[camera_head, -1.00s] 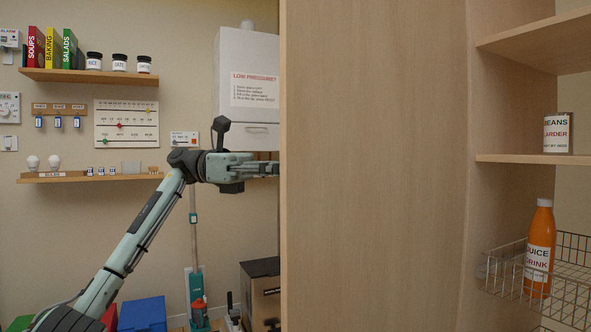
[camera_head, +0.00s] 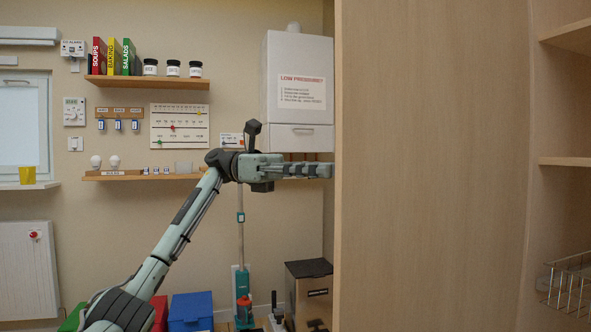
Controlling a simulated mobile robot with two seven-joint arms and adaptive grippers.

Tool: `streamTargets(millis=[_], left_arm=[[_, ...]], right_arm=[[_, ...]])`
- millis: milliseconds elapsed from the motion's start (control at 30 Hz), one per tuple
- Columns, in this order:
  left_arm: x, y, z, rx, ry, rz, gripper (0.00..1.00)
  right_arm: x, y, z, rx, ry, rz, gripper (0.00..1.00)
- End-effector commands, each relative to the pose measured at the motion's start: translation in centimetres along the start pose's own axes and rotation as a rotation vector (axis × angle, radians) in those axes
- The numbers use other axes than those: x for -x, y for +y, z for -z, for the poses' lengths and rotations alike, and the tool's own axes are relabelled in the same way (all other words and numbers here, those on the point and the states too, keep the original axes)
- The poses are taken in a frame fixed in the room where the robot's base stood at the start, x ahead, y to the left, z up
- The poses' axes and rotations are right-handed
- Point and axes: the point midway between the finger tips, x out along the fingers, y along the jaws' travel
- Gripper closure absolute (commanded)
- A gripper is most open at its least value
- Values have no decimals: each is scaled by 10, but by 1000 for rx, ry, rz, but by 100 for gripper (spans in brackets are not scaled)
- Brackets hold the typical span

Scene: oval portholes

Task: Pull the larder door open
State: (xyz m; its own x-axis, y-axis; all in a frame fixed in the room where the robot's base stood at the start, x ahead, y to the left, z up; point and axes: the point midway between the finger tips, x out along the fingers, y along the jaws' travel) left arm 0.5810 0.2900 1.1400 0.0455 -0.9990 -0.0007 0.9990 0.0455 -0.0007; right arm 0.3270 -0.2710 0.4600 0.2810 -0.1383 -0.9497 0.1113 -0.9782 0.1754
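The larder door (camera_head: 430,170) is a tall pale wood panel filling the right-middle of the view. It stands open, with the larder's inside (camera_head: 565,110) showing to its right. My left gripper (camera_head: 322,170) is level with the middle of the door, at its left edge. Its tips end at that edge, and I cannot tell whether they touch it or pass behind it. I cannot see a gap between the fingers clearly. No handle shows on the door. My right gripper is out of view.
Inside the larder are wooden shelves (camera_head: 567,161) and a wire basket (camera_head: 570,288). A white boiler (camera_head: 298,130) hangs behind my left gripper. Below it stand a black-topped box (camera_head: 309,290) and a teal floor cleaner (camera_head: 242,295). A radiator (camera_head: 25,270) is at far left.

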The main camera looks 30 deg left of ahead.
Motion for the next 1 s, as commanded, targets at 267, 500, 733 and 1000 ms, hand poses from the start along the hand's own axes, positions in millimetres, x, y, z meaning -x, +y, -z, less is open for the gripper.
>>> streamTargets(millis=[267,500,733,1000], left_arm=[[56,0,-1,-1,-2,-2,70],[73,0,0,-1,0,0,70],[73,0,0,-1,1,0,70],[73,0,0,0,0,0,70]], right_arm=[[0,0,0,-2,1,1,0],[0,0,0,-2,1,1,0],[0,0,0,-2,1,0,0],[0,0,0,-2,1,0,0]])
